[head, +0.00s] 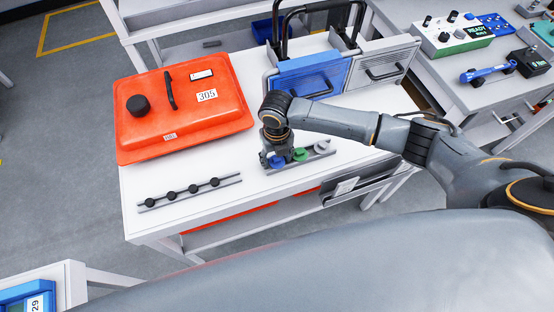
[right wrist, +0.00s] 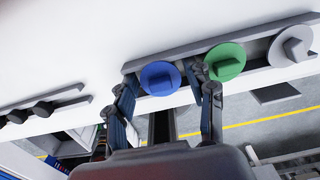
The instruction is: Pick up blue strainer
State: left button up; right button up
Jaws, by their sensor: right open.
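The blue strainer (head: 277,161) is a round blue piece with a raised grip, at the left end of a grey rack (head: 270,170) near the table's front edge. It also shows in the right wrist view (right wrist: 160,78). My right gripper (head: 269,158) points down over it, open. In the right wrist view my right gripper (right wrist: 166,88) has one finger on each side of the blue strainer; whether they touch it I cannot tell. The right finger stands close to the green strainer (right wrist: 226,61). My left gripper is not in view.
A grey-white strainer (head: 321,146) sits at the rack's right end. A second rack (head: 190,195) with several black knobs lies left. An orange lidded case (head: 190,115) and blue and grey cases (head: 305,78) stand behind. White tabletop lies between the racks.

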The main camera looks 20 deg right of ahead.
jog(key=c, duration=0.6)
jog(key=shift+r, duration=0.15)
jog(key=shift+r, duration=0.3)
notch_tip(320, 180, up, 2)
jog(key=shift+w, duration=0.1)
jog(key=s+d+r, duration=0.2)
jog(key=r, duration=0.1)
jog(key=d+r+b, duration=0.1)
jog(key=r, duration=0.1)
jog(key=shift+s, duration=0.4)
jog(key=s+d+r+b, duration=0.2)
jog(key=s+d+r, duration=0.3)
jog(key=s+d, duration=0.2)
notch_tip(320, 180, up, 9)
jog(key=p, duration=1.1)
jog(key=shift+r, duration=0.1)
